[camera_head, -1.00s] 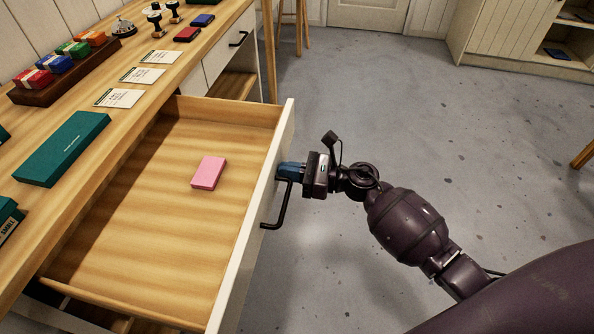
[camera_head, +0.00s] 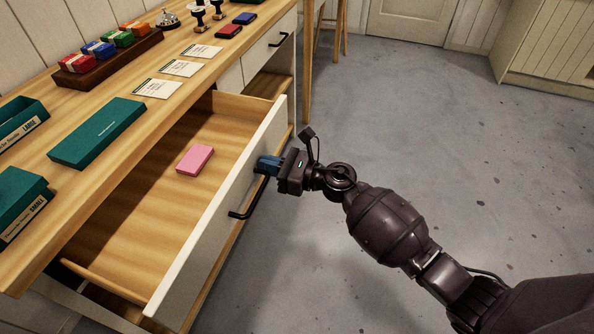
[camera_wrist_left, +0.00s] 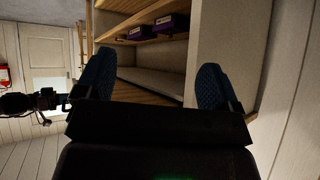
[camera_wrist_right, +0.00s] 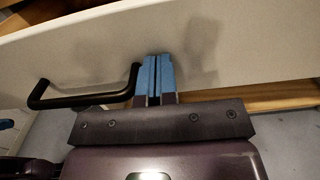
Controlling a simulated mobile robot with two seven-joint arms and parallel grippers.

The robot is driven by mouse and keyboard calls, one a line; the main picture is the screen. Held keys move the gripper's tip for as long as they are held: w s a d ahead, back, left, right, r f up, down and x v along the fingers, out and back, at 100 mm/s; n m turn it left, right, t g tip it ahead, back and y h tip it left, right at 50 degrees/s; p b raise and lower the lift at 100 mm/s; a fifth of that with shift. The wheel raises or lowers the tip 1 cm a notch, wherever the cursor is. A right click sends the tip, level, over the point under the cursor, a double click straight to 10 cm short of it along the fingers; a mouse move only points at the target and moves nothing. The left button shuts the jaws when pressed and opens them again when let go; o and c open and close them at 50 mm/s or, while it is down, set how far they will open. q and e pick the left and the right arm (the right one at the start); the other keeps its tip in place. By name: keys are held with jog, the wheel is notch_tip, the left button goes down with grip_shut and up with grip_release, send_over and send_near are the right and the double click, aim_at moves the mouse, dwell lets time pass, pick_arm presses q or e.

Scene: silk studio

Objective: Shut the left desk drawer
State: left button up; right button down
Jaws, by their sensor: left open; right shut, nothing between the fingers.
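The left desk drawer (camera_head: 150,215) stands partly open, with a pink box (camera_head: 195,159) lying inside. Its white front (camera_head: 215,240) carries a black bar handle (camera_head: 240,212). My right gripper (camera_head: 262,164) is shut and empty, its blue fingertips at the drawer front beside the handle's far end. In the right wrist view the closed fingers (camera_wrist_right: 158,75) point at the white front, just right of the handle (camera_wrist_right: 85,100); they look to be touching it. My left gripper (camera_wrist_left: 155,85) is open and empty in the left wrist view, facing shelves; it is outside the head view.
The wooden desktop (camera_head: 135,125) holds teal boxes (camera_head: 98,134), white cards (camera_head: 158,89), a rack of coloured bundles (camera_head: 110,50) and a bell (camera_head: 168,20). A second drawer (camera_head: 270,45) beyond is shut. Grey floor right of the desk is open. A stool stands behind.

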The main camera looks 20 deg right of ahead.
aim_at(190, 151)
jog(key=b+x, duration=0.1)
jog(key=x, duration=0.5)
jog(key=b+x, duration=0.1)
jog(key=x, duration=0.6)
jog(key=b+x, duration=0.2)
jog(key=x, duration=0.5)
jog(key=shift+f, duration=0.25)
jog(key=shift+w+a+r, duration=0.15)
jog(key=shift+w+a, duration=0.25)
jog(key=shift+a, duration=0.05)
pick_arm(q)
jog(key=shift+w+d+f+m, duration=0.5)
jog(key=shift+d+f+m, duration=0.1)
jog(key=shift+f, duration=0.15)
pick_arm(e)
jog(key=shift+r, duration=0.3)
pick_arm(q)
jog(key=shift+a, duration=0.1)
pick_arm(e)
jog(key=shift+a+r, duration=0.1)
jog(key=shift+r, duration=0.1)
pick_arm(q)
jog(key=shift+s, duration=0.1)
